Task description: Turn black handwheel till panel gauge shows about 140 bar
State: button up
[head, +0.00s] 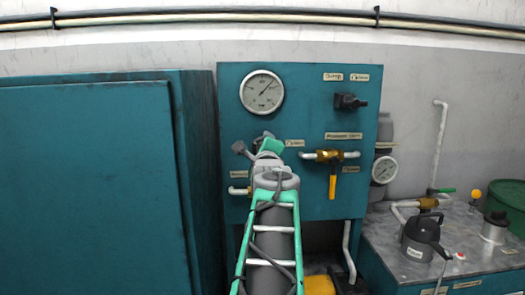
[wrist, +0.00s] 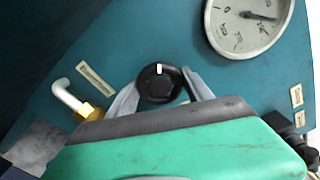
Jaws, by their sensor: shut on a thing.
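The black handwheel (wrist: 158,84) shows in the wrist view as a round black knob with a white mark at its top edge. The grey fingers of my gripper (wrist: 160,95) are shut on it, one on each side. In the head view my gripper (head: 258,146) is at the teal panel below the gauge, and my arm hides the handwheel. The panel gauge (head: 262,92) has a white round face, and its needle points to the upper right. The gauge (wrist: 247,22) is partly cut off in the wrist view; its numbers are too small to read surely.
A yellow-handled valve (head: 332,170) and a black knob (head: 349,102) are on the panel (head: 300,85) to the right. A brass fitting with a white pipe (wrist: 75,102) sits left of the handwheel. A second gauge (head: 384,170) is beyond the panel's right edge.

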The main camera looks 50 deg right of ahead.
jog(key=o, duration=1.4)
jog(key=b+v, duration=0.1)
jog(key=v, duration=0.7)
jog(key=shift+r, duration=0.1)
